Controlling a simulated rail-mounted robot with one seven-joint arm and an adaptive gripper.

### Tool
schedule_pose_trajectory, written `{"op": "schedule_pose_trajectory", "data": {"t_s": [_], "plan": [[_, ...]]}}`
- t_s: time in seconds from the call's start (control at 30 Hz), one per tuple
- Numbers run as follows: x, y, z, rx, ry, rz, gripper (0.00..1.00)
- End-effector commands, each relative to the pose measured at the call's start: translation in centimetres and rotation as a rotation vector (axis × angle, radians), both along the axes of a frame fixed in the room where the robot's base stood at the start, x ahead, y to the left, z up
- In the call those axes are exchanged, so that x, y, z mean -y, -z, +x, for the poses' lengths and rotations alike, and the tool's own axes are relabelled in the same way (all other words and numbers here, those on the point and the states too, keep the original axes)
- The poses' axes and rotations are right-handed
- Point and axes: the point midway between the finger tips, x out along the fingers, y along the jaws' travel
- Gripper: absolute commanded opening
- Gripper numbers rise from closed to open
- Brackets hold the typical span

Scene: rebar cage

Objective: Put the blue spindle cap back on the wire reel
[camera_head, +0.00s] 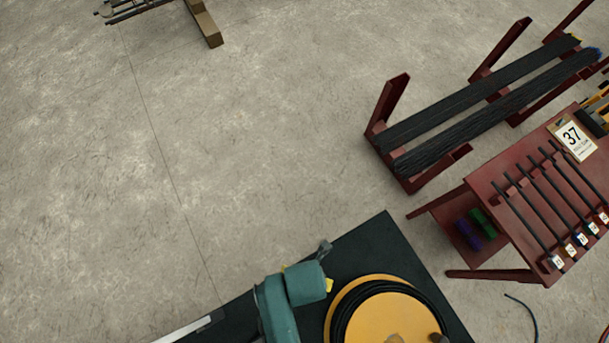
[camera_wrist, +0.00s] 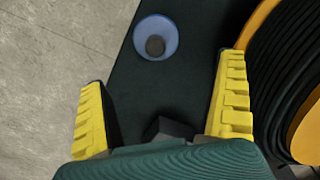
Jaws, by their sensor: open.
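The blue spindle cap (camera_wrist: 169,50) shows in the wrist view as a round blue ring with a dark brown centre. It rests on the dark mat (camera_wrist: 130,75), ahead of my fingertips. My gripper (camera_wrist: 160,108) is open, its two yellow fingers wide apart with nothing between them. The cap lies beyond the fingers, untouched. The wire reel (camera_head: 372,311), with a yellow flange and black wire, is at the bottom of the head view, partly cut off. Its edge also shows at the right of the wrist view (camera_wrist: 268,75). I cannot make out the cap in the head view.
The reel stands on a dark platform (camera_head: 355,245). A red rack (camera_head: 400,100) holding black bars and a red table (camera_head: 515,180) with rods and a "37" sign (camera_head: 572,137) stand at the right. Open concrete floor (camera_head: 250,120) fills the middle and left.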

Motion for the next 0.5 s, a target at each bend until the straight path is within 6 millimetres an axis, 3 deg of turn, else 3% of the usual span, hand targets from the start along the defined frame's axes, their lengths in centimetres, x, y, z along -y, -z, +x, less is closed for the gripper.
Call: {"op": "schedule_pose_trajectory", "data": {"t_s": [0.13,0.5], "plan": [[0.0,3.6,0.0,-0.001,0.001,-0.001,1.0],[-0.5,8.8,0.3,-0.001,0.0,0.0,1.0]]}}
